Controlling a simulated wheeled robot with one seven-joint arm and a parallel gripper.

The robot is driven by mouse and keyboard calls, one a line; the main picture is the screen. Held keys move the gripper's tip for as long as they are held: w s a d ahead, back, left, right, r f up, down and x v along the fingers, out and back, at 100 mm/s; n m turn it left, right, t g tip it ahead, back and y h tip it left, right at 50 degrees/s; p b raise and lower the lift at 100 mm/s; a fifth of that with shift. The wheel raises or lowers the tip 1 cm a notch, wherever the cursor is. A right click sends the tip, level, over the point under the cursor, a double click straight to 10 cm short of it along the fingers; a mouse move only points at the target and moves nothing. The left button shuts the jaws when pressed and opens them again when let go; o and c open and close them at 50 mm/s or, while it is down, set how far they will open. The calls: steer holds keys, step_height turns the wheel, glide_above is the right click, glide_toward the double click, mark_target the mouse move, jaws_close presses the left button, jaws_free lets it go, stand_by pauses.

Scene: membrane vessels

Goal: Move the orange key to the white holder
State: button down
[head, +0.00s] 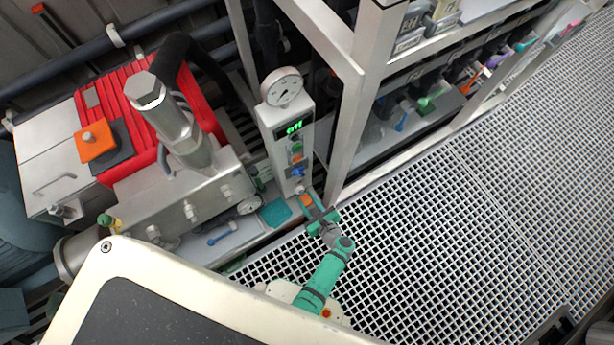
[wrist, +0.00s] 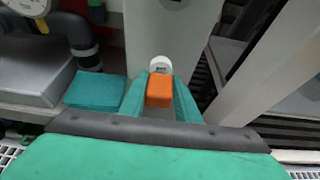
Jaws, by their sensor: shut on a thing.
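The orange key (wrist: 159,91) is a small orange block between the two green fingers of my gripper (wrist: 160,98) in the wrist view. In the head view my gripper (head: 316,209) is at the foot of the grey panel column, and the orange key (head: 307,201) shows at its tip. My gripper is shut on the key. A round white holder (wrist: 160,64) is just beyond the key in the wrist view, on the front of the column. The key overlaps its lower edge in the picture; I cannot tell whether they touch.
The grey column (head: 288,145) carries a gauge (head: 282,87), a green display and coloured buttons. A teal block (head: 275,212) sits left of my gripper. A white frame post (head: 352,110) stands close on the right. Open grating floor (head: 440,240) lies to the right.

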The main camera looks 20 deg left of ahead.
steer(key=shift+w+a, duration=0.3)
steer(key=shift+a, duration=0.15)
stand_by(0.4)
steer(key=c, duration=1.3)
jaws_free()
steer(key=shift+o, duration=0.2)
steer(key=v, duration=1)
steer(key=shift+s+d+r, duration=0.2)
steer(key=shift+s+d, duration=0.05)
